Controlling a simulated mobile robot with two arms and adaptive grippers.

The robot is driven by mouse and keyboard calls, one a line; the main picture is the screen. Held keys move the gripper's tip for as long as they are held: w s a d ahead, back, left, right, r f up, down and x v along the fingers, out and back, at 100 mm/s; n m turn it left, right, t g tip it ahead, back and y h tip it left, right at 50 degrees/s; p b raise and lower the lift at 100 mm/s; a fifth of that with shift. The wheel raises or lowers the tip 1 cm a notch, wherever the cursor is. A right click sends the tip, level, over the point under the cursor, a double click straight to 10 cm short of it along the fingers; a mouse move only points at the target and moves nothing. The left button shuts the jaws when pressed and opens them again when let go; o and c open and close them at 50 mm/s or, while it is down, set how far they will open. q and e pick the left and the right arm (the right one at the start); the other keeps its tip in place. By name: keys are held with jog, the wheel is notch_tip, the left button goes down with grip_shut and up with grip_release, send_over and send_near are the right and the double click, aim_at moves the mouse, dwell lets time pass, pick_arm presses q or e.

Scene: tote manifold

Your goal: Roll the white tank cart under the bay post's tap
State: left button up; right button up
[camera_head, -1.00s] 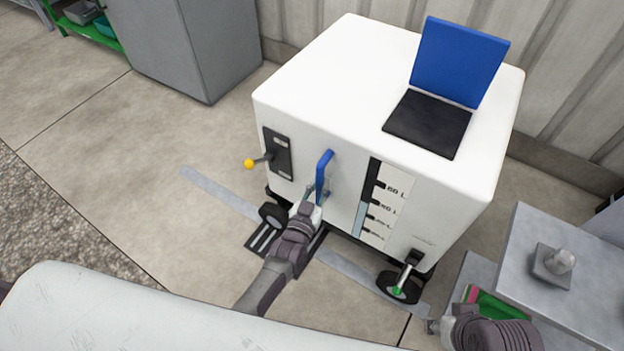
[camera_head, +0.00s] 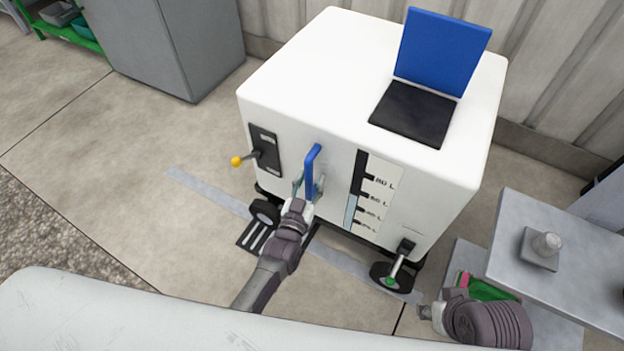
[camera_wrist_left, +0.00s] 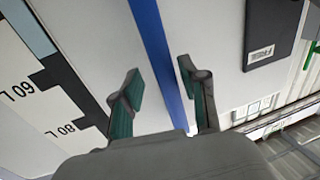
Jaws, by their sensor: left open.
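The white tank cart (camera_head: 440,185) stands on dark wheels near the back wall, its blue lid (camera_head: 440,50) raised over a dark square opening. On its front are a blue upright handle (camera_head: 312,168), a lever with a yellow knob (camera_head: 237,161) and a level gauge marked in litres. My left gripper (camera_head: 306,190) is at the handle's lower part, open. In the left wrist view the blue handle (camera_wrist_left: 160,50) runs between the two parted fingers (camera_wrist_left: 160,92). My right gripper (camera_head: 428,312) is at the lower right, its fingers too small to read. No bay post or tap is identifiable.
A grey strip (camera_head: 205,190) and a dark slotted grate (camera_head: 255,236) lie on the floor at the cart's front. A grey table (camera_head: 570,270) with a small knobbed block stands close on the right. A grey cabinet (camera_head: 165,50) stands back left. Floor left of the cart is clear.

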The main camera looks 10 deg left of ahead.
pick_arm(q)
jog(key=s+a, duration=0.1)
jog(key=s, duration=1)
jog(key=shift+s+a, duration=0.2)
jog(key=shift+a, duration=0.1)
